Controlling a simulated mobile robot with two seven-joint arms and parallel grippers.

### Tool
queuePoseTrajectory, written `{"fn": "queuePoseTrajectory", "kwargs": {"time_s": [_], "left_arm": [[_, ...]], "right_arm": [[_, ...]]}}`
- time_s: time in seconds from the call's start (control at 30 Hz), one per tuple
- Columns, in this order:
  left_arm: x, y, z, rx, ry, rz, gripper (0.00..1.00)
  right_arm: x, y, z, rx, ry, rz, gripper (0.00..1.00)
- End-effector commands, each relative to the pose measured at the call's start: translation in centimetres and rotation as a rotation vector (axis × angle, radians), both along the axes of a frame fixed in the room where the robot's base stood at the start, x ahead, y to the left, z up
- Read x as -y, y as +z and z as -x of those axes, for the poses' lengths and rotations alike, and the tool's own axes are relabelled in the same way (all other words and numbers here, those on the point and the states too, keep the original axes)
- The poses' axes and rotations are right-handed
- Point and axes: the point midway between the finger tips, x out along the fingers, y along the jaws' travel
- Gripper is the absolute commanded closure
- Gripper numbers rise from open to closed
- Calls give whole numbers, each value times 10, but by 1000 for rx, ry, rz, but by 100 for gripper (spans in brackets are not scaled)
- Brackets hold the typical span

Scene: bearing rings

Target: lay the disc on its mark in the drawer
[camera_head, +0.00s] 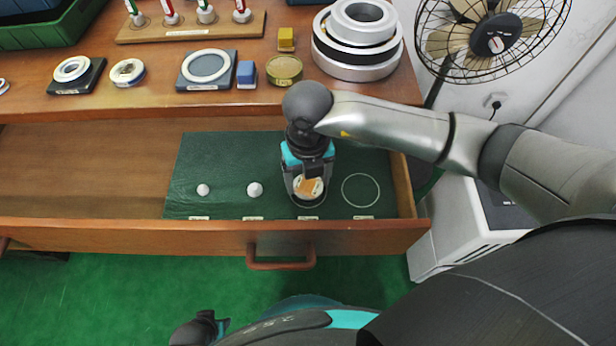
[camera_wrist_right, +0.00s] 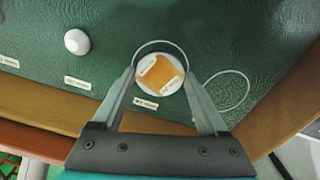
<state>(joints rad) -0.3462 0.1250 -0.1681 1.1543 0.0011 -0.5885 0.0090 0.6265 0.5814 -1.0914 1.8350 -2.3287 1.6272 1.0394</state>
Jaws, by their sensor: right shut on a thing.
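The disc (camera_head: 308,188) is white with a tan-orange patch and pale labels on top; it also shows in the right wrist view (camera_wrist_right: 160,74). My right gripper (camera_head: 308,186) points down into the drawer (camera_head: 90,185) and is shut on the disc, one finger on each side. A pale circle mark (camera_wrist_right: 160,42) on the green mat shows partly around the disc, its far arc clear of the disc. I cannot tell whether the disc touches the mat. Another circle mark (camera_head: 361,190) to the right is empty.
Two white knobs (camera_head: 203,190) (camera_head: 254,189) stand on the mat to the left. Small labels line the drawer's front edge. The tabletop behind holds rings on dark plates, a brass tin (camera_head: 285,70) and stacked metal rings (camera_head: 357,40). The drawer's left part is bare.

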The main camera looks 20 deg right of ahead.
Motion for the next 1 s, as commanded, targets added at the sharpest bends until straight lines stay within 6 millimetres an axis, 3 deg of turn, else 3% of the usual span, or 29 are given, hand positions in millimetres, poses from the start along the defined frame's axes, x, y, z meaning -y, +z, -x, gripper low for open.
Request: {"fn": "queuePoseTrajectory", "kwargs": {"time_s": [0.3,0.33,0.5,0.93,1.0], "left_arm": [[0,-4,0,-1,0,1,48],[0,-3,0,-1,0,1,48],[0,-3,0,0,0,1,48],[3,3,-4,1,0,3,48],[0,2,0,-4,0,0,48]], "right_arm": [[0,-5,-1,1,0,-1,91],[0,-4,-1,1,0,-1,20],[0,-4,0,1,0,-1,1],[0,-5,0,-1,0,1,0],[0,3,0,2,0,-1,0]]}}
